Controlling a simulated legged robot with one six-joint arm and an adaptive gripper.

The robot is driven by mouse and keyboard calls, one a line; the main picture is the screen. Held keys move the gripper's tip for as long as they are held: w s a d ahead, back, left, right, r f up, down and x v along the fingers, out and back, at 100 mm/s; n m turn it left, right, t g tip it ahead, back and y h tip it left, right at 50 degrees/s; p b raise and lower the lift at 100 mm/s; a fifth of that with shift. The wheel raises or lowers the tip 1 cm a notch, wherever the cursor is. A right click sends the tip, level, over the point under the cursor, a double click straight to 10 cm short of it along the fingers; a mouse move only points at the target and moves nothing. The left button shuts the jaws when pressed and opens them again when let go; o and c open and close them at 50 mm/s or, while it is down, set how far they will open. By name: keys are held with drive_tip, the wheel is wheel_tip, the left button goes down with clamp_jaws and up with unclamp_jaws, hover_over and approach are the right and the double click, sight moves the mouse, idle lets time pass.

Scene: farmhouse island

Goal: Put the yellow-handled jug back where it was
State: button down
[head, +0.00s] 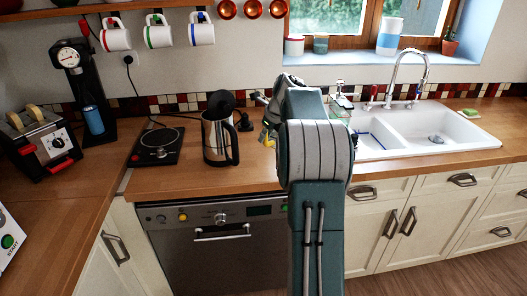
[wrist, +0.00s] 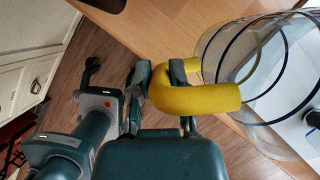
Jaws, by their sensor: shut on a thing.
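The jug (wrist: 215,50) is clear with dark rings and a thick yellow handle (wrist: 195,98); it fills the right of the wrist view. My gripper (wrist: 160,72) is shut on the yellow handle, with its fingers at the handle's left end. The jug's body is beside the wooden counter edge (wrist: 165,35) in that view; I cannot tell whether it touches the counter. In the head view my arm hides the gripper and most of what it holds. A small yellow patch (head: 265,138) shows just left of my arm, probably part of the handle.
A steel kettle (head: 216,138) stands left of my arm, beside a black hot plate (head: 156,146). A toaster (head: 42,140) and a soda maker (head: 85,90) are farther left. The white sink (head: 440,130) is at the right. Mugs (head: 158,32) hang above. The counter front between kettle and arm is bare.

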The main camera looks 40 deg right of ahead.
drive_tip(key=w+d+f, duration=0.1)
drive_tip(key=f, duration=0.2)
drive_tip(key=w+d+f, duration=0.1)
drive_tip(key=w+f, duration=0.1)
drive_tip(key=f, duration=0.1)
drive_tip(key=w+f, duration=0.1)
drive_tip(key=f, duration=0.2)
drive_tip(key=shift+w+d+f, duration=0.15)
drive_tip(key=shift+w+d, duration=0.25)
drive_tip(key=c, duration=0.6)
unclamp_jaws()
